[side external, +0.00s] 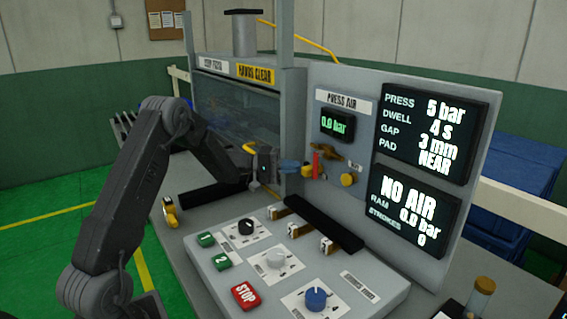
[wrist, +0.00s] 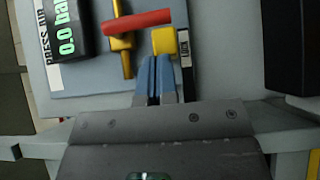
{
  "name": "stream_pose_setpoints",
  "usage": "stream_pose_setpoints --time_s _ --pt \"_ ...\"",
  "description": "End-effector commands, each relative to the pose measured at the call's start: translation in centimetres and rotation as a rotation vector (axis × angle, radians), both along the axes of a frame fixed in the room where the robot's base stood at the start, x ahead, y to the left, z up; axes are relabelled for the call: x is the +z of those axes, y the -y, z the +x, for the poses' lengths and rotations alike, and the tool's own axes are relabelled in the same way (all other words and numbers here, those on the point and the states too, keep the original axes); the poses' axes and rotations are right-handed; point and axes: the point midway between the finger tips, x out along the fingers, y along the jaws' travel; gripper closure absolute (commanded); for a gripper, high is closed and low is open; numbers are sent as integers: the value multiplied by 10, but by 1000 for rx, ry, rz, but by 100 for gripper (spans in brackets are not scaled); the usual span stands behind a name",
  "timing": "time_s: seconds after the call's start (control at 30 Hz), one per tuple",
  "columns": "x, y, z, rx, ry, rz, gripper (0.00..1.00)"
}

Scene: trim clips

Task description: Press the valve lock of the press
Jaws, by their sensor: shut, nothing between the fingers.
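The press air valve is brass (side external: 326,153) with a red lever (side external: 316,166), on the grey upright panel. Both also show in the wrist view, the lever (wrist: 137,22) crossing over the brass body (wrist: 121,62). The yellow valve lock (side external: 347,180) sticks out below the valve, beside a small white label. In the wrist view the lock (wrist: 164,41) lies just beyond my fingertips. My gripper (side external: 291,166) is shut and empty, its blue fingers (wrist: 155,72) together. In the side view a gap shows between fingertips and lock; the wrist view does not show the depth between them.
The press air display (side external: 337,124) reads 0.0 bar, and a larger screen (side external: 416,213) reads NO AIR. The press frame (side external: 290,125) stands left of the panel. Below lies a control console with knobs, green buttons and a red stop button (side external: 245,294). A black bar (side external: 322,224) lies behind them.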

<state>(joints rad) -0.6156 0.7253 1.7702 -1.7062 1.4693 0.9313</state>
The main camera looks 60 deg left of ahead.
Motion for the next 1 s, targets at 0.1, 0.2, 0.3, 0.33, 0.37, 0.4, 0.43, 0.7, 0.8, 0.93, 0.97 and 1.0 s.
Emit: stream_pose_setpoints --time_s 0.1,0.2,0.3,0.33,0.37,0.4,0.43,0.7,0.8,0.93,0.97,1.0 --pt "0 4 0 1 0 0 100" --pt "0 3 0 0 0 0 100" --pt "0 3 0 0 0 0 100" --pt "0 3 0 0 0 0 100" --pt "0 3 0 0 0 0 100" --pt "0 2 -1 0 0 0 100" --pt "0 1 -2 1 0 0 100" --pt "0 -29 -30 6 1 1 100" --pt "0 -42 -44 6 1 1 100" --pt "0 -57 -59 5 1 1 100" --pt "0 -59 -62 5 1 1 100" --pt "0 -62 -65 3 1 1 100"
